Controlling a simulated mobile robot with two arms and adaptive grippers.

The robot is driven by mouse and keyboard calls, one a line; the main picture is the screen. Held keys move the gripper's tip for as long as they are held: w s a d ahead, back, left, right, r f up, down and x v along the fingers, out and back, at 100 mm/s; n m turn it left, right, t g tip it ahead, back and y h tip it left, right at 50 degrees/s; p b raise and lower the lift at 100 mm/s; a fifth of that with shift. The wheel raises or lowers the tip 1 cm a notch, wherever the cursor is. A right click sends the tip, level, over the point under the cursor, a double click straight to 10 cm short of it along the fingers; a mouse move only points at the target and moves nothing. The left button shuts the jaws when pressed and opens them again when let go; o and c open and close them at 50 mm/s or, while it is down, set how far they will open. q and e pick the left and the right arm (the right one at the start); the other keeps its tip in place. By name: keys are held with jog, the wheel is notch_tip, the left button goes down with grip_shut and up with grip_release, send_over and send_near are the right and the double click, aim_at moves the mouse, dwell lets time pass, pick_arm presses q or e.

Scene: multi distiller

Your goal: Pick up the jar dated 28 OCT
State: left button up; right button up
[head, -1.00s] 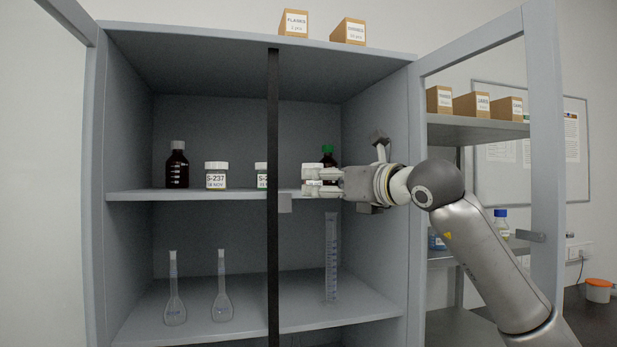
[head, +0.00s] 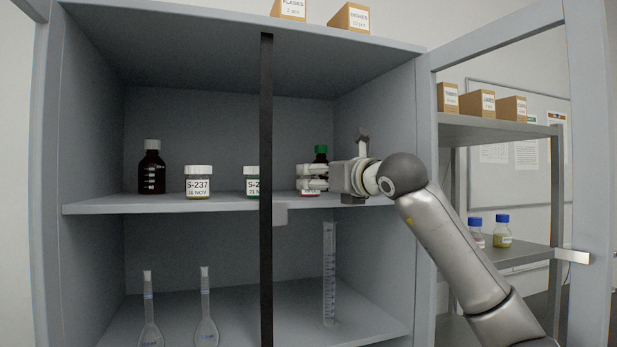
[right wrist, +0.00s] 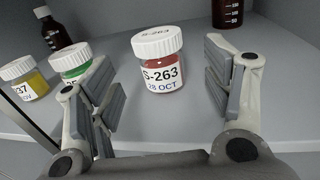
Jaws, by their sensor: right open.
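The jar labelled S-263, 28 OCT (right wrist: 162,76) stands upright on the shelf, with a white lid and red contents. In the right wrist view it is centred, lying between and slightly beyond the open fingers of my right gripper (right wrist: 158,88), with visible gaps on both sides. My left gripper is not in view.
Left of it on the shelf (head: 225,203) are a green-lidded or green-filled jar (right wrist: 70,61), jar S-237 (head: 198,184) and a dark bottle (head: 152,170). Another dark bottle (right wrist: 228,12) stands behind right. A black vertical bar (head: 266,120) crosses the front; an open door (head: 583,180) is right.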

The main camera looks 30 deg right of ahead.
jog(key=shift+w, duration=0.4)
jog(key=w+p, duration=0.1)
jog(key=w, duration=0.1)
jog(key=w+r+p, duration=0.1)
jog(key=w+p, duration=0.1)
jog(key=shift+w+d+r, duration=0.15)
jog(key=shift+w, duration=0.05)
jog(key=shift+w+f, duration=0.2)
jog(key=shift+w, duration=0.2)
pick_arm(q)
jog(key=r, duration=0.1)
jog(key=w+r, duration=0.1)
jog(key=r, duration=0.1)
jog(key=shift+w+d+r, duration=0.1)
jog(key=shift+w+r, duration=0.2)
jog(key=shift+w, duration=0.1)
pick_arm(e)
jog(key=shift+s, duration=0.1)
jog(key=shift+c, duration=1.3)
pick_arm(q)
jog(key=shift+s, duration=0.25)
pick_arm(e)
jog(key=c, duration=0.9)
jog(key=shift+r, duration=0.1)
